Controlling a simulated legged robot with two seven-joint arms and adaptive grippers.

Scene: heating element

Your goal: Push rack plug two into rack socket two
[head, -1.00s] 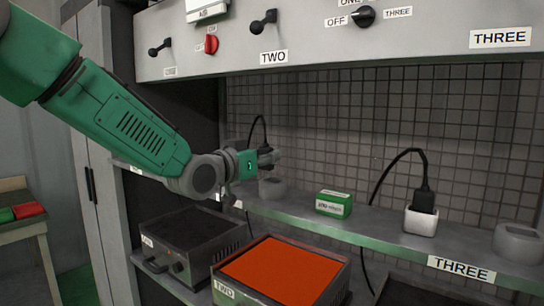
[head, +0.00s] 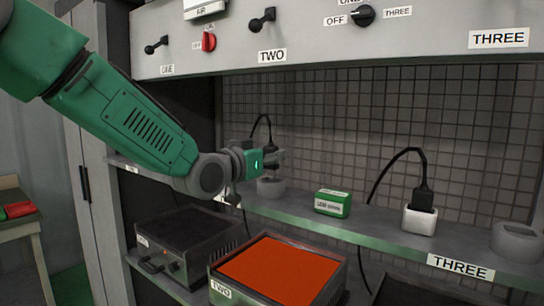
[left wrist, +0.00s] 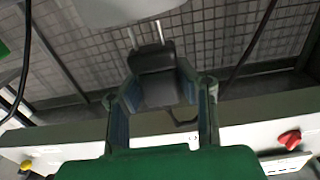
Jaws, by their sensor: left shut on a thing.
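My left gripper (head: 270,160) is at the shelf in the head view, right above a round grey socket (head: 270,187). In the left wrist view, my left gripper (left wrist: 162,105) is shut on a black plug (left wrist: 155,65). The plug's two metal prongs show and point towards a pale grey socket (left wrist: 125,8) at the top edge. The prongs are out of the socket at least in part; whether their tips touch it I cannot tell. In the head view the gripper mostly hides the plug, and a black cable (head: 256,125) arches above it. My right gripper is not in view.
A green box (head: 332,203) lies on the shelf to the right. Beyond it stand a white socket (head: 420,220) with a black plug (head: 423,198) in it and another round grey socket (head: 517,241). A glowing orange heater (head: 275,270) and a dark heater (head: 185,240) sit below.

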